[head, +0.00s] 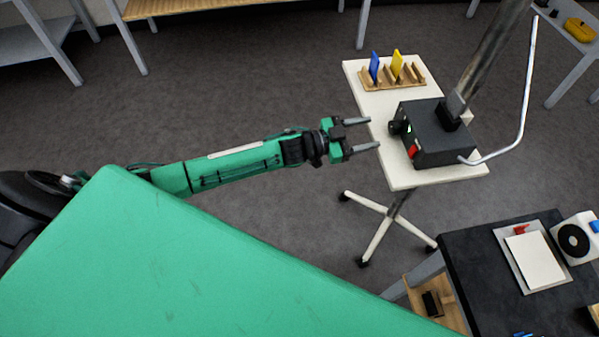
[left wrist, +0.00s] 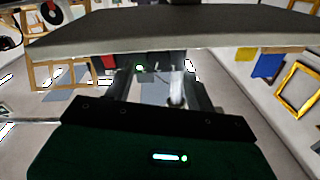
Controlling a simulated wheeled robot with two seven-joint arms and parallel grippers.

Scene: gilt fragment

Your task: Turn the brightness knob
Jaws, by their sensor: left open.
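The brightness knob (head: 396,127) is a small black cylinder on the left side of a dark box (head: 440,145). The box stands on a white wheeled table. My right gripper is not in view.
A wooden rack (head: 393,80) with a blue and a yellow card stands at the back of the white table (head: 375,104). A metal post and a bent rod rise from the box. A dark table (head: 470,260) is at the lower right. Open floor lies left of the white table.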

